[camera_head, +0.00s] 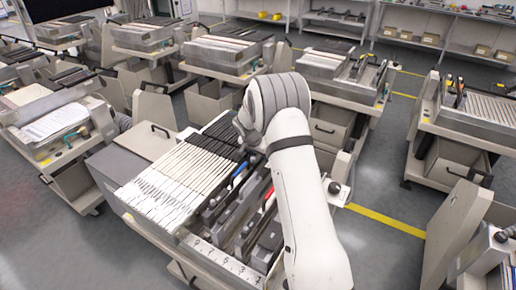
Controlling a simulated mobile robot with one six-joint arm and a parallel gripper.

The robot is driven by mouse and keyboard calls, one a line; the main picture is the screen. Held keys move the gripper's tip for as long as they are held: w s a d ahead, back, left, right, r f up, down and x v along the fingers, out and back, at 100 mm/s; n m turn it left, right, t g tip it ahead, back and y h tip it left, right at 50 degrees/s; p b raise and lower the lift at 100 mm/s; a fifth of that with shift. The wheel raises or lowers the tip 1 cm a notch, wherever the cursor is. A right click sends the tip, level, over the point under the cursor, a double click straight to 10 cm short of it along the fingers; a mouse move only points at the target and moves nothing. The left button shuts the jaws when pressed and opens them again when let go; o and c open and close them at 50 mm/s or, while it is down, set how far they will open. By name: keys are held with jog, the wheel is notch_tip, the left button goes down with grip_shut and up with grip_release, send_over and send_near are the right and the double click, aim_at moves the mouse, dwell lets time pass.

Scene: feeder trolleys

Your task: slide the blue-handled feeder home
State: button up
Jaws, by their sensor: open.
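The blue-handled feeder (239,175) sits in the near middle trolley (185,240), right of a packed row of pale feeders. Its blue handle shows just below my wrist, and part of its body is hard to make out among dark parts. A red handle (269,194) shows to its right, close to my arm. My arm (292,165) reaches over the right side of this trolley and bends down. My gripper (245,150) is mostly hidden under the wrist, close behind the blue handle; it is open, and I cannot tell whether it touches anything.
Several dark feeder parts (225,207) lie around the blue handle. A numbered front strip (220,262) edges the trolley. Other trolleys stand left, behind and right (485,112). Grey floor with a yellow line (385,219) is clear on the right.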

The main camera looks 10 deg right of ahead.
jog(key=shift+x, duration=0.85)
jog(key=shift+c, duration=0.2)
grip_shut()
jog(key=shift+s+a+b, duration=1.05)
jog(key=shift+b, duration=0.4)
dwell(0.4)
jog(key=shift+o, duration=0.2)
grip_release()
jog(key=shift+r, duration=0.1)
